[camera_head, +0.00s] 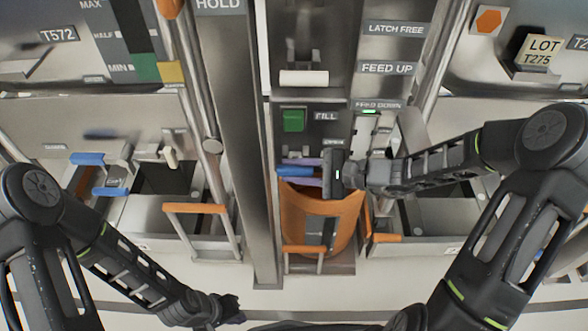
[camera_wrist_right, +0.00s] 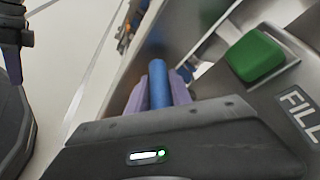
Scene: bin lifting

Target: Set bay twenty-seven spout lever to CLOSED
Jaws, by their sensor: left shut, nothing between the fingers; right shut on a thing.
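The blue spout lever (camera_head: 290,171) juts out under the green FILL button in the middle bay, above an orange bin (camera_head: 292,215). My right gripper (camera_head: 302,172) reaches it from the right, its purple fingers shut along the lever. In the right wrist view the blue lever (camera_wrist_right: 158,82) lies between the purple fingers (camera_wrist_right: 160,92). The lever's pivot is hidden. My left gripper (camera_head: 232,310) is shut and empty, low at the bottom, away from the bays. I cannot read a bay number twenty-seven.
The green FILL button (camera_head: 293,120) sits just above the lever; it also shows in the right wrist view (camera_wrist_right: 256,53). A white handle (camera_head: 304,77) is above it. Left stands another bay with a blue lever (camera_head: 88,158) and an orange-handled bin (camera_head: 195,208). Steel posts flank the middle bay.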

